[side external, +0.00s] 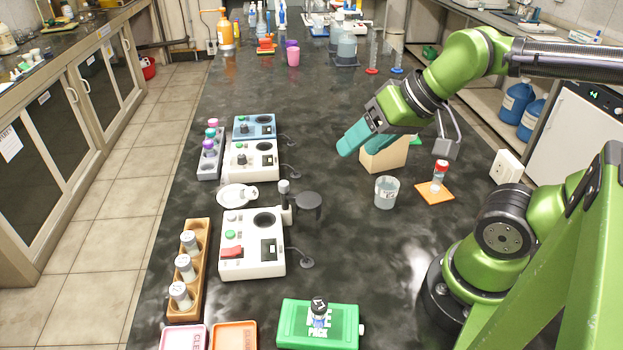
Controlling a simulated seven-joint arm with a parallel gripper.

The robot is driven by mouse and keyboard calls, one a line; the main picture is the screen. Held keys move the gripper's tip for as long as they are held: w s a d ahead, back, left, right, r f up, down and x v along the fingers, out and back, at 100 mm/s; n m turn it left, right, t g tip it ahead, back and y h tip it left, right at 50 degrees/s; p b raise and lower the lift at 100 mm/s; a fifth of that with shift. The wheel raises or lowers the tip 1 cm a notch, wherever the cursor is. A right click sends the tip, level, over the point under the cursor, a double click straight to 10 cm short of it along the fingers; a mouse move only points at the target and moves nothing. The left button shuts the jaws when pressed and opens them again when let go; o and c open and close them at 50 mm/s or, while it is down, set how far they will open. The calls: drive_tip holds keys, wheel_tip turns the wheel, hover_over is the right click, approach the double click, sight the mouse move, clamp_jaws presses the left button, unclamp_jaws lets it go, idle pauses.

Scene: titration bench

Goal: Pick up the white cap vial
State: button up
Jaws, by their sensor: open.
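Several vials are in view. Three pale vials with whitish tops stand upright in a wooden rack (200,262) at the lower left: a far one (190,243), a middle one (184,268) and a near one (180,296). I cannot tell which one the task means. My gripper (357,142), with teal fingers, is open and empty above the bench. It is well to the right of the wooden rack and farther back, near a tan block (385,155) that it partly covers.
A red-capped vial (439,177) stands on an orange pad (434,197) beside a glass beaker (386,193). White stirrer devices (250,262) stand right of the wooden rack. A green box (290,325) bears a black-topped vial (319,311).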

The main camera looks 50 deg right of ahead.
drive_tip(key=shift+f, duration=0.1)
drive_tip(key=n+g+h, duration=0.3)
drive_tip(key=n+g, duration=0.4)
drive_tip(key=n, duration=0.1)
hover_over(248, 189)
wheel_tip(248, 189, down, 4)
wheel_tip(248, 189, down, 17)
drive_tip(key=shift+w+r, duration=0.1)
drive_tip(key=shift+c, duration=0.2)
clamp_jaws()
